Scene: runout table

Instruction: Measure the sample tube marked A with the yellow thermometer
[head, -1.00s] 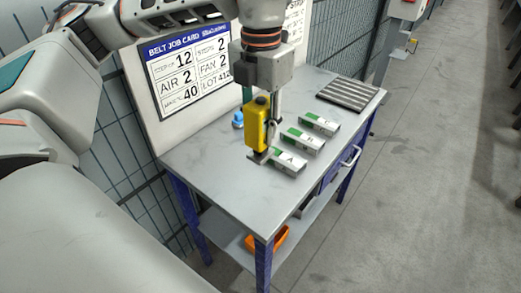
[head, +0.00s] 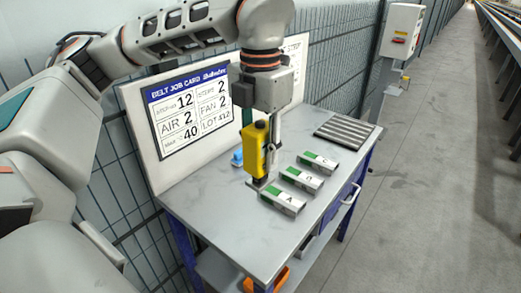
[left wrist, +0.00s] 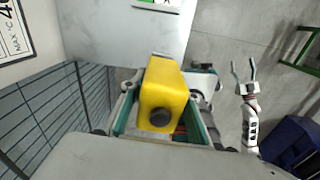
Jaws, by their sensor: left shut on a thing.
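My left gripper (head: 258,130) is shut on the yellow thermometer (head: 254,150) and holds it upright above the table (head: 205,205). The yellow body also shows between the fingers in the left wrist view (left wrist: 163,92). Its grey lower end is just behind and left of sample tube A (head: 288,203); I cannot tell whether they touch. Tube A is a pale, box-like piece with a green patch and the letter A. Two similar tubes (head: 301,180) (head: 318,163) lie behind it. My right gripper (left wrist: 244,72) shows in the left wrist view, fingers apart and empty, away from the table.
A job card board (head: 160,125) stands along the table's back left. A small blue object (head: 237,158) lies behind the thermometer. A dark ribbed pad (head: 341,131) is at the far end. An orange bin (head: 281,278) is on the lower shelf. The front left tabletop is clear.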

